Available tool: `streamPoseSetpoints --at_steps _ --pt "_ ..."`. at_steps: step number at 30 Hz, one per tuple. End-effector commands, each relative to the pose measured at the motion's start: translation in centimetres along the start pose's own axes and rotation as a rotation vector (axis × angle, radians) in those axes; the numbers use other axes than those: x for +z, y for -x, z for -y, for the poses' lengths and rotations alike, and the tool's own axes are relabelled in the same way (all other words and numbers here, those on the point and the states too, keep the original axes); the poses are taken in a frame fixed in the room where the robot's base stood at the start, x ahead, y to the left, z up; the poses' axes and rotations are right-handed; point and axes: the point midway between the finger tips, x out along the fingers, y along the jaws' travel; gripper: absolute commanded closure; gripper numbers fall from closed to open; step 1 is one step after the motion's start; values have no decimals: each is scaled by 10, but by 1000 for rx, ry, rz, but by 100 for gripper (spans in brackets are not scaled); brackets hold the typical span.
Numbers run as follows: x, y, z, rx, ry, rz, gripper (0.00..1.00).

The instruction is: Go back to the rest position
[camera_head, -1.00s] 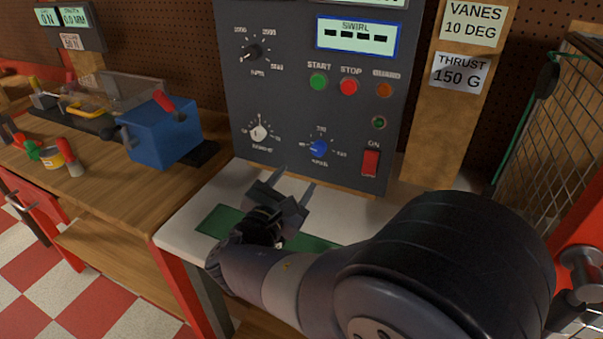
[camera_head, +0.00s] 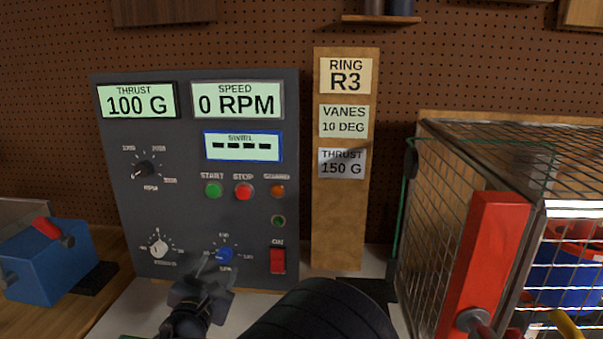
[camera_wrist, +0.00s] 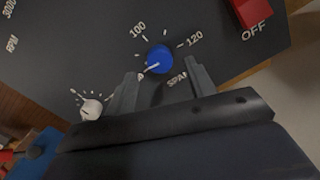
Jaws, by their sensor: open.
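My gripper (camera_head: 203,275) is in front of the lower part of the dark control panel (camera_head: 180,235), just below the blue span knob (camera_head: 224,254). In the wrist view my gripper (camera_wrist: 160,75) is open and empty. Its two fingers stand apart on either side below the blue knob (camera_wrist: 158,58), and I cannot tell whether they touch the panel. My dark arm runs along the bottom of the head view. The rest position itself is not marked in view.
The panel reads thrust 100 G (camera_head: 135,101) and speed 0 RPM (camera_head: 237,100). A white knob (camera_head: 158,248) and red switch (camera_head: 278,261) flank the blue knob. A wire cage with a red post (camera_head: 485,255) stands at right. A blue box (camera_head: 45,265) sits at left.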

Motion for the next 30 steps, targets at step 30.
streamPoseSetpoints --at_steps 30 --pt "-2 -22 1 1 82 0 48"
